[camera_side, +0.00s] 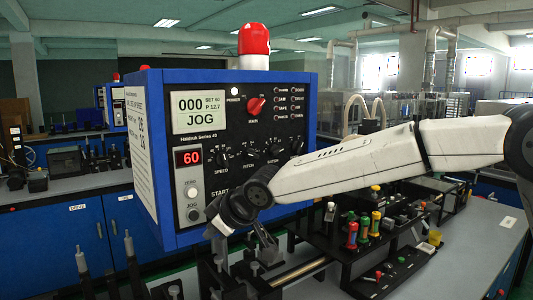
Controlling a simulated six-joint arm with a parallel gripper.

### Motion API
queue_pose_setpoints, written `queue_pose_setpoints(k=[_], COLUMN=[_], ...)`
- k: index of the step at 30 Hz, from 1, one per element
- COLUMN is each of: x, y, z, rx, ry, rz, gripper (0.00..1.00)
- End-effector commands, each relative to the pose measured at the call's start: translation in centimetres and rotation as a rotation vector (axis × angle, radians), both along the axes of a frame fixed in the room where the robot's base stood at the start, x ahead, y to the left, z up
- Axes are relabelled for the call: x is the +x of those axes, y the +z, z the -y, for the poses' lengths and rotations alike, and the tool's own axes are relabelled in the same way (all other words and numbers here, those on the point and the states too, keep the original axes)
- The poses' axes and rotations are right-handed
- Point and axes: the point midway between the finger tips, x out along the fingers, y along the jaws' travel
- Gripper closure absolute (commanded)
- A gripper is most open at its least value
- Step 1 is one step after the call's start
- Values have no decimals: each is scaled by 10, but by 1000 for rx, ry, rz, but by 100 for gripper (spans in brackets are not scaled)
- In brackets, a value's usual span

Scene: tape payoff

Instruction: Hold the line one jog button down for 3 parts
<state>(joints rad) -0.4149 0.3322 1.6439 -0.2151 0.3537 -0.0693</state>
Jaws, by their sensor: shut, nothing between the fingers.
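The blue control box (330,98) stands at left centre with its black panel facing right. Its screen (198,113) reads 000, SET 60, P 12.7 and JOG. A red readout (188,157) shows 60. The jog button (193,215) is low on the panel's left side, under a pale button marked ZERO (191,193). My gripper (212,214) is shut and empty, just right of the jog button at the panel's lower edge. Its fingertips are small and dark here. I cannot tell whether they touch the button.
A red lamp (254,39) tops the box. Knobs (248,154) and a red main switch (256,106) sit on the panel. A black rack with coloured handled tools (364,228) stands right of my gripper. Metal fixtures and a rail (300,272) lie below. Grey bench is free at far right.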

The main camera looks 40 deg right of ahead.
Motion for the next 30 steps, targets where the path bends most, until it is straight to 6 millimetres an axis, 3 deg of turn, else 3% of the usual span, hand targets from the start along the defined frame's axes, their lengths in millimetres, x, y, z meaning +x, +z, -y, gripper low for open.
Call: queue_pose_setpoints(k=[15, 30], x=[49, 56], y=[0, 0], z=[0, 0], rx=[1, 1], ry=[-2, -1], rz=[0, 0], gripper=[100, 100])
